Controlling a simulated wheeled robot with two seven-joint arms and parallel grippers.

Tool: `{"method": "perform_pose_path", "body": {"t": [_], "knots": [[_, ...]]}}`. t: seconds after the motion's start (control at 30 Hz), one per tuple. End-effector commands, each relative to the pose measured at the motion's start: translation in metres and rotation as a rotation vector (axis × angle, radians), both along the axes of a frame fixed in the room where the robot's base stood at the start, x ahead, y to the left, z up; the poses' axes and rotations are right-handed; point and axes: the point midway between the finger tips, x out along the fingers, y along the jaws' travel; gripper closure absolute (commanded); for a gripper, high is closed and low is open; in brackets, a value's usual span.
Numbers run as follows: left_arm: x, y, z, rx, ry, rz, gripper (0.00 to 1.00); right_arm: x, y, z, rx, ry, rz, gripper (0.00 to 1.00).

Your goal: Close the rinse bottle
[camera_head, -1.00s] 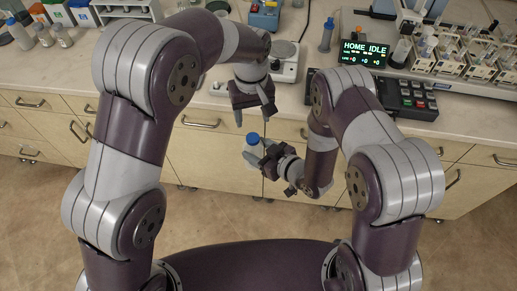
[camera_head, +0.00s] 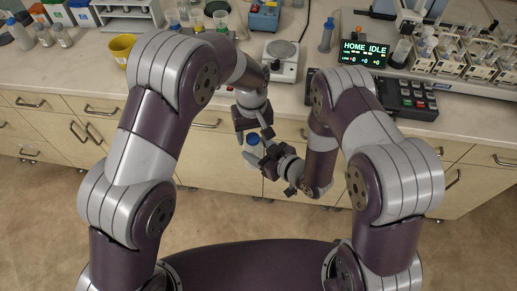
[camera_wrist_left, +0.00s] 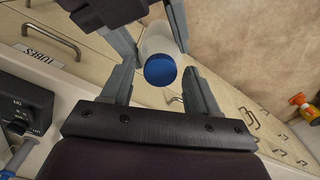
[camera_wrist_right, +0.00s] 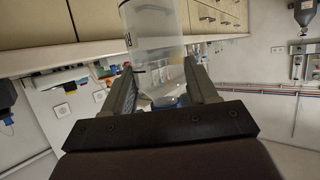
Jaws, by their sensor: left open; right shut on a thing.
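The rinse bottle (camera_head: 251,160) is a pale translucent bottle with a blue cap (camera_head: 252,138) at its upper end. My right gripper (camera_head: 262,160) is shut on the bottle body, in front of the counter drawers. In the right wrist view the clear body (camera_wrist_right: 152,32) rises between the fingers. My left gripper (camera_head: 255,131) is open, close above the cap. In the left wrist view its fingers stand on either side of the blue cap (camera_wrist_left: 160,70), with a gap showing at each side. How tightly the cap sits on the neck cannot be told.
The counter behind holds a white scale (camera_head: 281,62), a yellow cup (camera_head: 123,48), a blue-capped bottle (camera_head: 327,35), a display reading HOME IDLE (camera_head: 364,54) and a keypad (camera_head: 412,98). Drawer handles (camera_head: 207,124) project from the cabinet front behind my grippers.

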Motion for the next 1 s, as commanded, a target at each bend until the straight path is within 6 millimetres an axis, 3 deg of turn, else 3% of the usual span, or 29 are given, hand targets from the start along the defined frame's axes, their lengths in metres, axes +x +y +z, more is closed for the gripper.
{"method": "perform_pose_path", "body": {"t": [0.1, 0.27, 0.3, 0.6, 0.63, 0.7, 1.0], "knots": [[0.0001, 0.0000, 0.0003, 0.000, 0.000, 0.000, 0.43, 0.0003, 0.0001, 0.0003, 0.001, -0.001, 0.000, 1.00], [0.0001, -0.0001, 0.0005, 0.000, 0.000, 0.000, 0.95, 0.0003, 0.0001, 0.0003, 0.001, -0.001, 0.000, 1.00], [0.0001, -0.0001, 0.0005, 0.000, 0.000, 0.000, 0.99, 0.0003, 0.0001, 0.0003, 0.001, -0.001, 0.000, 1.00], [0.0001, -0.0002, 0.0006, -0.001, -0.001, -0.013, 1.00, 0.0002, 0.0002, 0.0003, 0.000, -0.001, 0.000, 1.00], [0.0002, -0.0003, 0.0006, -0.001, -0.001, -0.013, 0.57, 0.0002, 0.0002, 0.0003, 0.000, -0.001, 0.000, 1.00], [0.0002, -0.0003, 0.0007, -0.001, -0.001, -0.013, 0.34, 0.0002, 0.0002, 0.0003, 0.000, -0.001, 0.000, 1.00], [0.0003, -0.0002, 0.0019, -0.001, -0.001, -0.013, 0.34, 0.0003, 0.0001, 0.0004, 0.001, -0.001, 0.000, 1.00]]}}
